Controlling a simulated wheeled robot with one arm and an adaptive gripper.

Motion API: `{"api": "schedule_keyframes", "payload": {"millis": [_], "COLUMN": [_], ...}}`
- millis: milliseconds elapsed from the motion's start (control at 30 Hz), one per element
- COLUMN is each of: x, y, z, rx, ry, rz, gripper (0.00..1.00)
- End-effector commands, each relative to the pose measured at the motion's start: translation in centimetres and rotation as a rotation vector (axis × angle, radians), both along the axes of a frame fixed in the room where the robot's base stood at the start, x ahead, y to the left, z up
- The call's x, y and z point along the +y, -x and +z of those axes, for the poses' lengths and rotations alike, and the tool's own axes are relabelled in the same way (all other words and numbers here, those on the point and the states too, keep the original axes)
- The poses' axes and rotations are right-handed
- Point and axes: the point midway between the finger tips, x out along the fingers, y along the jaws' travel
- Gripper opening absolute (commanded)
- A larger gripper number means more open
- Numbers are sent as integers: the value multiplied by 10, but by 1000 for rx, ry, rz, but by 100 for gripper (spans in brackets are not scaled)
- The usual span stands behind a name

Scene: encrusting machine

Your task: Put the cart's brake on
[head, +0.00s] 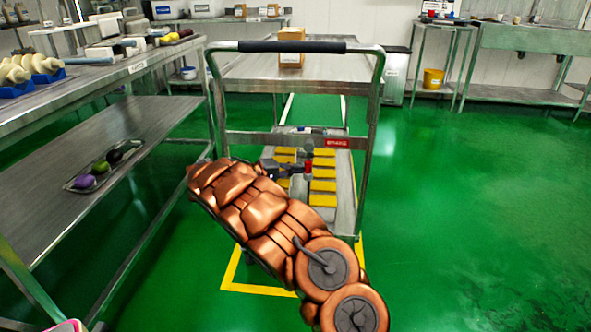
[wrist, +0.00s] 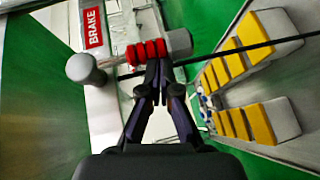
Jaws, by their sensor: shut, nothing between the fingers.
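The cart (head: 368,130) is a metal trolley with a black-gripped handle, standing ahead of me. A red BRAKE label (head: 337,143) is on its crossbar and shows in the wrist view (wrist: 94,28). Beside the label is the brake lever (head: 308,166), with a red ribbed sleeve (wrist: 148,52), a grey knob (wrist: 82,68) at one end and a grey cylinder (wrist: 178,42) at the other. My gripper (wrist: 155,72) is shut and empty, its fingertips right at the red sleeve. I cannot tell whether they touch it. My arm hides part of the cart's lower left.
A metal table (head: 120,78) with a lower shelf stands close on the left, with a tray of vegetables (head: 78,181) on the shelf. A cardboard box (head: 291,45) sits on the surface behind the handle. Yellow floor marking (head: 262,290) surrounds the cart base. Green floor at right is clear.

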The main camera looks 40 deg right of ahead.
Motion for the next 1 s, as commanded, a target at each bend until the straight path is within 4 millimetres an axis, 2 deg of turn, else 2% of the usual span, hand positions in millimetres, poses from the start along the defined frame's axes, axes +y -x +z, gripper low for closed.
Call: {"api": "schedule_keyframes", "payload": {"millis": [167, 433, 700, 1000], "x": [3, 30, 81, 119], "y": [-4, -25, -30, -35], "z": [-1, 0, 2, 0], "rx": [0, -2, 1, 0], "ry": [-2, -2, -1, -2], "rz": [0, 9, 6, 3], "gripper": [0, 0, 0, 0]}}
